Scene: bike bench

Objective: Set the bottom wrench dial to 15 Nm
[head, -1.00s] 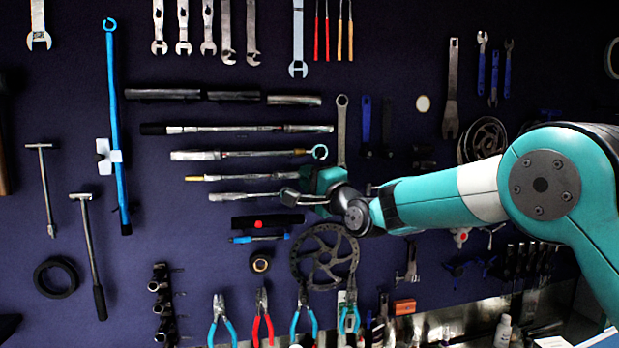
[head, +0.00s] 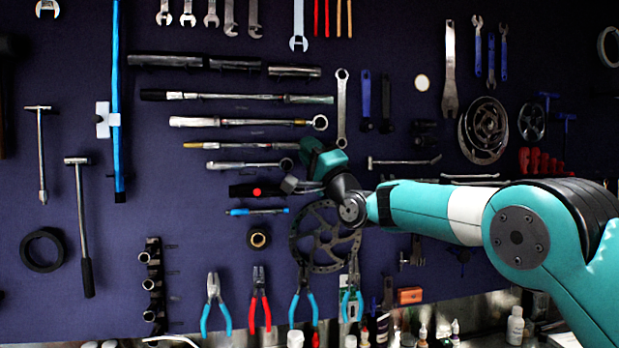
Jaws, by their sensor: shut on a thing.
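Several long wrenches hang horizontally in a stack on the dark board. The lowest silver one (head: 235,165) hangs level, with its round head at the right. Just below it is a black tool with a red dot (head: 240,190). Below that is a short blue-handled tool (head: 257,211). My gripper (head: 292,185) is at the right end of the black tool, below the silver wrench's head, and looks shut on that end. The fingertips are small and partly merge with the tool, so the exact grip is unclear. No dial marking or number is readable.
A toothed disc (head: 322,262) hangs just below my gripper. Red and blue pliers (head: 262,302) hang lower, above a ledge with bottles (head: 515,325). A ring-ended spanner (head: 342,105) hangs above my wrist. The board has bare space left of the wrenches.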

